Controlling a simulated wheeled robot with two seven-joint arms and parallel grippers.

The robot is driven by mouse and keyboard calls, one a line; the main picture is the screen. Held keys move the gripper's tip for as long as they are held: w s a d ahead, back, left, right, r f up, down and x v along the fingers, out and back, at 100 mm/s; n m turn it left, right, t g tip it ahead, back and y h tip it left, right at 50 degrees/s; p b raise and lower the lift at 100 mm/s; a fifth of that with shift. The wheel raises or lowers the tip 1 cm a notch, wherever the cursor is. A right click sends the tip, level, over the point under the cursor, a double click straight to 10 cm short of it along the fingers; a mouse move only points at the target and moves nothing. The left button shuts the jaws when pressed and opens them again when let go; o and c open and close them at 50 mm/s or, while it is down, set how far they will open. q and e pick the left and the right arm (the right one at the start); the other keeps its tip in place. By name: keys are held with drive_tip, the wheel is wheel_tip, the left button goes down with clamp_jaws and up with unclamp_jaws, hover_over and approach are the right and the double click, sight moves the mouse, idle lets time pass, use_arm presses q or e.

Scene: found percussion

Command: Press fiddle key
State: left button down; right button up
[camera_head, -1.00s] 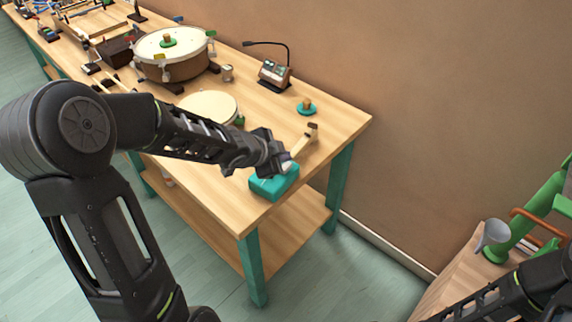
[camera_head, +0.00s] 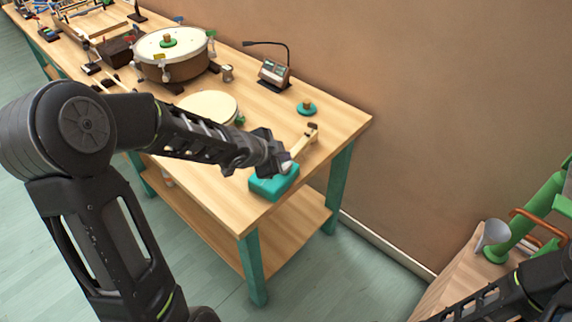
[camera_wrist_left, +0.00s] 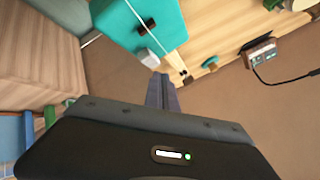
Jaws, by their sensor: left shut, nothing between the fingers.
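A teal box (camera_head: 276,186) sits near the front corner of the wooden table. In the left wrist view the teal box (camera_wrist_left: 128,28) has a white key-like block (camera_wrist_left: 147,57) and a dark block (camera_wrist_left: 148,24) on its side. I cannot tell for certain which is the fiddle key. My left gripper (camera_head: 287,166) is shut and empty, just above the teal box's far edge in the head view. In the wrist view its fingers (camera_wrist_left: 164,88) point toward the white block. Whether they touch it I cannot tell. My right gripper is not in view.
A wooden lever piece (camera_head: 303,142) is close behind the left gripper. A teal disc with a knob (camera_head: 307,108), a device with a bent stalk (camera_head: 274,74), and drums (camera_head: 173,55) stand farther back. The brown wall borders the table.

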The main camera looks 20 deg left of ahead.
use_arm(q)
drive_tip(key=shift+f, duration=0.1)
drive_tip(key=shift+f+b, duration=0.3)
drive_tip(key=shift+b, duration=0.05)
drive_tip(key=shift+f+b, duration=0.55)
drive_tip(key=shift+f, duration=0.05)
idle(0.8)
drive_tip(key=shift+r, duration=0.1)
drive_tip(key=shift+r+p, duration=0.9)
drive_tip(key=shift+p, duration=0.15)
wheel_tip(320, 180, up, 5)
drive_tip(key=p, duration=0.5)
idle(2.8)
